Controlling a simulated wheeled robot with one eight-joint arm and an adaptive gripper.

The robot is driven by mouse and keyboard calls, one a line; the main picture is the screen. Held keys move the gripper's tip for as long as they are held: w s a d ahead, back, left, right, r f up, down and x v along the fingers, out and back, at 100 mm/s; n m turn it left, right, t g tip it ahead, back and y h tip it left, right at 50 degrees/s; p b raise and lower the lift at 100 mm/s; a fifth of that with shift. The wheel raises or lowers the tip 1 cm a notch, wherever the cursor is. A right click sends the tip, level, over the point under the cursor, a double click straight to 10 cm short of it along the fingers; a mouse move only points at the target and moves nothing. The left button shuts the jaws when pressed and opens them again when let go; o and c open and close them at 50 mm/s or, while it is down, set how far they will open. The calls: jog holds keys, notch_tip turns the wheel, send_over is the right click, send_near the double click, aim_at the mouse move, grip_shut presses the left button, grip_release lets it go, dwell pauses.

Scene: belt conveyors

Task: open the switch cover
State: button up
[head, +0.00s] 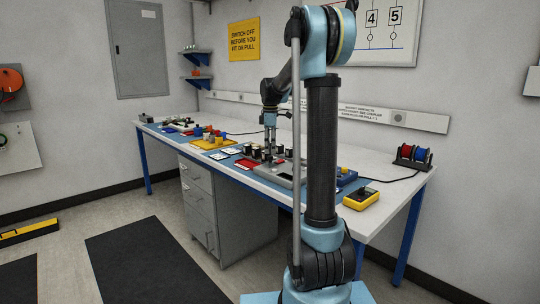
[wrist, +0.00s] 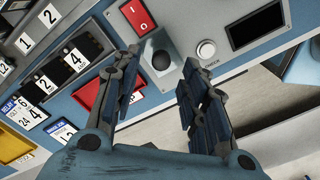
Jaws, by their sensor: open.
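In the wrist view, a red switch (wrist: 138,17) marked I and O sits on a grey-blue panel (wrist: 205,22) at the top. Whether the fingers touch the panel cannot be told. In the head view my gripper (head: 269,133) points down over the equipment on the bench, and the switch is too small to tell there.
Numbered black blocks (wrist: 73,57) and a yellow tray (wrist: 13,146) lie left. On the bench (head: 350,228), a yellow meter (head: 361,199) and cable spools (head: 412,155) stand right.

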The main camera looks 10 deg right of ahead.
notch_tip(320, 180, up, 8)
jog(key=shift+r, duration=0.15)
dwell(0.5)
jog(key=s+d+f+m, duration=0.1)
jog(key=s+f+m, duration=0.2)
jog(key=s, duration=0.5)
jog(key=s+d+f+m+t, duration=0.1)
jog(key=s+f+m, duration=0.15)
jog(key=s, duration=0.55)
jog(key=s+d+f+m, duration=0.1)
jog(key=s+f+m, duration=0.2)
jog(key=s, duration=0.6)
jog(key=s+d+f+m+t, duration=0.1)
jog(key=s+f+m, duration=0.6)
jog(key=s+f, duration=0.9)
jog(key=shift+d, duration=0.25)
jog(key=shift+f+m, duration=0.1)
jog(key=shift+m, duration=0.15)
jog(key=shift+w+f, duration=0.2)
jog(key=shift+w, duration=0.3)
